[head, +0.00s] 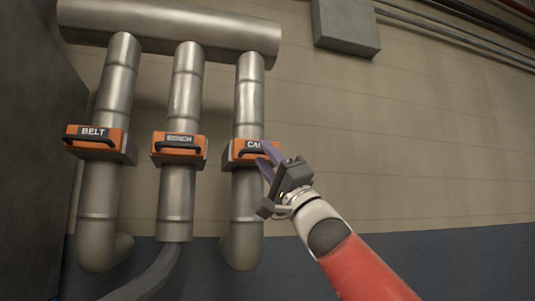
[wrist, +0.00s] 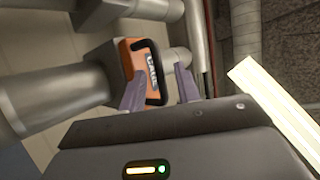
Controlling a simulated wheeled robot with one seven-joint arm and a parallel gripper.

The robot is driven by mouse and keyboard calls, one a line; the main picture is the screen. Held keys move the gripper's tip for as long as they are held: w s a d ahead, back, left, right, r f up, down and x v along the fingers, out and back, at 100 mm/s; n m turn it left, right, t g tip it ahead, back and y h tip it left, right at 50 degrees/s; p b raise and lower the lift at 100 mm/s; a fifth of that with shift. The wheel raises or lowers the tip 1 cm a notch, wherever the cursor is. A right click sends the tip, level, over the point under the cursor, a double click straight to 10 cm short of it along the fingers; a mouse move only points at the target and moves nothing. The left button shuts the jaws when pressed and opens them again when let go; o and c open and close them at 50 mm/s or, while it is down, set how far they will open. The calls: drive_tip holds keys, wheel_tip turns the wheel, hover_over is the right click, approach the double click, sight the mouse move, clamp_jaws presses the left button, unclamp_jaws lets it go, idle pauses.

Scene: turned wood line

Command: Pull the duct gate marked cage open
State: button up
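The duct gate marked cage (head: 240,147) is an orange-fronted slide with a black bar handle, set in the right-hand of three metal ducts. In the head view my gripper's fingers hide the end of its label and part of its handle. In the wrist view the orange gate (wrist: 129,62) shows with its label turned sideways and the black handle (wrist: 154,90) standing out from it. My gripper (head: 264,153) is at the handle. Its two purple fingers are apart, one on each side of the handle in the wrist view (wrist: 160,74). I cannot tell whether they touch it.
The gate marked belt (head: 95,137) and the gate marked bench (head: 180,145) sit on the ducts to the left, with similar handles. A horizontal duct (head: 170,25) joins the tops. A grey box (head: 345,27) is on the wall. The wall area to the right is clear.

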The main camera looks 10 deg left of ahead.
clamp_jaws()
drive_tip(key=s+d+b, duration=0.3)
drive_tip(key=s+b, duration=0.3)
drive_tip(key=s, duration=0.2)
drive_tip(key=shift+d, duration=0.35)
drive_tip(key=shift+f, duration=0.1)
unclamp_jaws()
drive_tip(key=shift+d, duration=0.1)
